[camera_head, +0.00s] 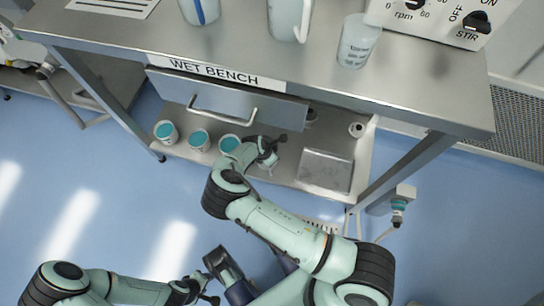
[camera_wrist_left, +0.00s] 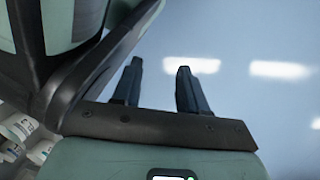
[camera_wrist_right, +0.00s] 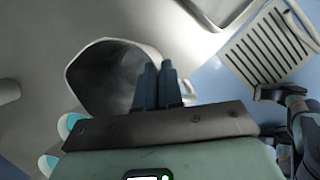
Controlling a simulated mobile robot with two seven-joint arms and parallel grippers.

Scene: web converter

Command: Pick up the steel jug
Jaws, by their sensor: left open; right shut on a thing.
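The steel jug (camera_wrist_right: 88,65) shows in the right wrist view as a wide, open-mouthed grey vessel with a dark interior. My right gripper (camera_wrist_right: 158,80) is shut at the jug's near right side, with its fingers close together over the wall. In the head view my right gripper (camera_head: 268,148) reaches over the lower shelf under the bench, and its arm hides most of the jug. My left gripper (camera_head: 205,292) is low in the head view, away from the bench. In the left wrist view my left gripper (camera_wrist_left: 160,85) is open and empty above the floor.
Teal-lidded tubs (camera_head: 198,139) stand left of my right gripper on the lower shelf (camera_head: 360,160). A shallow metal tray (camera_head: 325,172) lies to its right. The drawer handle (camera_head: 222,113) and the wet bench top (camera_head: 240,45) are above. A beaker (camera_head: 355,48) stands on the top.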

